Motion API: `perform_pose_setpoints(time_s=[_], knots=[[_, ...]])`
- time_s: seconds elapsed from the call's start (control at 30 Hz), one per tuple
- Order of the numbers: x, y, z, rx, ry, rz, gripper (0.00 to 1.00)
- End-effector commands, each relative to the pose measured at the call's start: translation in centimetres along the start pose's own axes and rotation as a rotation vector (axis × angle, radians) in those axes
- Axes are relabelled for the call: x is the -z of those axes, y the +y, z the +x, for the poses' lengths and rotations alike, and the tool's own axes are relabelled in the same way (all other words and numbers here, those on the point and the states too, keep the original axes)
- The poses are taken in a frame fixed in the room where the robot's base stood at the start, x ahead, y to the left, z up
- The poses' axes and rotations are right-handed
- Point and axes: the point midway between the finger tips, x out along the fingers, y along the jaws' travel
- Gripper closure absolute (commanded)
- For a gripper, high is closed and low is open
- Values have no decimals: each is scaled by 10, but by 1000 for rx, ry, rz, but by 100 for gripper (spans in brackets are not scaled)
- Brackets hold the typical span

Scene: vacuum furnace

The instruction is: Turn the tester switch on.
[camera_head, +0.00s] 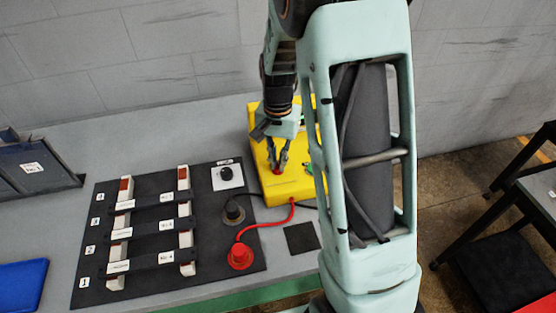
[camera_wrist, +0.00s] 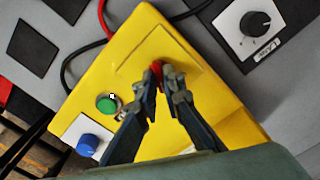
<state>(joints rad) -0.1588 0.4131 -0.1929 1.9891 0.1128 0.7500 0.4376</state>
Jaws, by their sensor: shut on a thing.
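The yellow tester box (camera_head: 293,188) stands on the grey bench, and its top fills the middle of the wrist view (camera_wrist: 160,32). A small red part (camera_wrist: 157,68), which looks like the tester switch, sits on its top panel. My gripper (camera_head: 279,165) reaches down over the box. In the wrist view its fingertips (camera_wrist: 160,80) are closed around the red part and hide most of it. The switch's position cannot be made out. A round green button or lamp (camera_wrist: 108,104) is on the box beside my fingers.
A red plug (camera_head: 241,255) and black plug (camera_head: 234,212) have cables to the box. A black knob on a white plate (camera_head: 226,174) and a dark panel with several labelled bars (camera_head: 90,285) lie to the left.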

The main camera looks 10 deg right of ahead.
Motion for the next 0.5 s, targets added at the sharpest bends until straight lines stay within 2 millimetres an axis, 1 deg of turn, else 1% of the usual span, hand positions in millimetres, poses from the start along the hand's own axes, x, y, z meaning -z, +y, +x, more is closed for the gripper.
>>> perform_pose_setpoints(time_s=[0.23, 0.27, 0.4, 0.5], knots=[[1, -1, -1, 3, 4, 3, 100], [1, -1, -1, 3, 4, 3, 89], [1, 0, -1, 2, 3, 2, 75], [1, 0, -1, 2, 2, 1, 75]])
